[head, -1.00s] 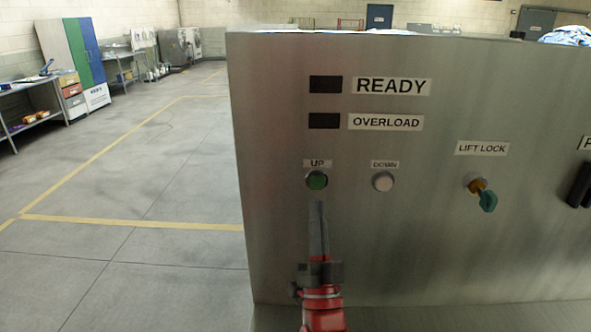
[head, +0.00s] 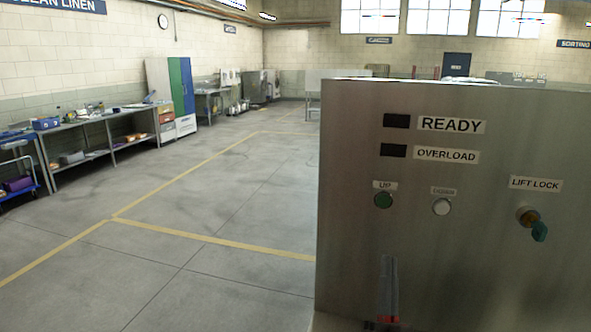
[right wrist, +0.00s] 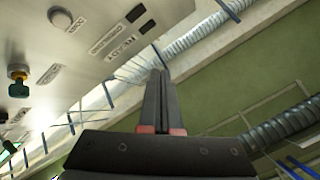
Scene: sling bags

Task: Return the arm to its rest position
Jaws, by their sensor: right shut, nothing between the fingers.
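My right gripper (head: 388,285) is low in the head view, in front of the grey metal control panel (head: 350,240). It is shut and empty, below the green UP button (head: 383,200). In the right wrist view my right gripper (right wrist: 160,75) points up with its fingers together. The panel (right wrist: 100,30) is at the upper left there, apart from the fingers as far as that view shows. The READY and OVERLOAD windows on the panel are dark. My left gripper is not in view.
A teal key (head: 539,231) sits in the LIFT LOCK switch on the panel. A white button (head: 441,207) is right of the green one. Open floor with yellow lines (head: 210,238) lies to the left. A shelf bench (head: 90,140) stands along the far left wall.

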